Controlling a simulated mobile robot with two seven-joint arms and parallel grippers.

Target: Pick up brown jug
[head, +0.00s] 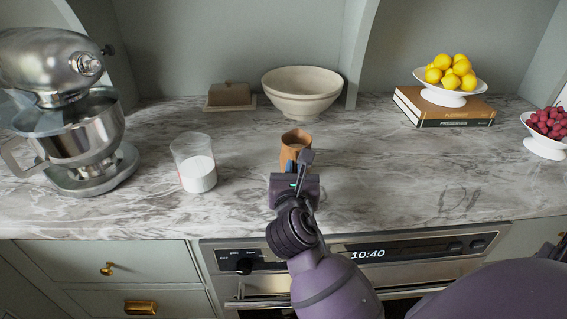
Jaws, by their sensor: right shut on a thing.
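The brown jug (296,140) stands upright on the marble counter near the middle of the head view. My right gripper (299,163) reaches in from the front and is shut on the jug's near side. The gripper hides the lower near part of the jug, so I cannot tell whether its base touches the counter. My left gripper does not show.
A glass of white contents (196,165) stands left of the jug, and a steel stand mixer (75,130) is farther left. Behind are a cream bowl (301,95) and a butter dish (229,95). Books (445,112) carry a lemon stand (449,97). The counter (410,175) right of the jug is clear.

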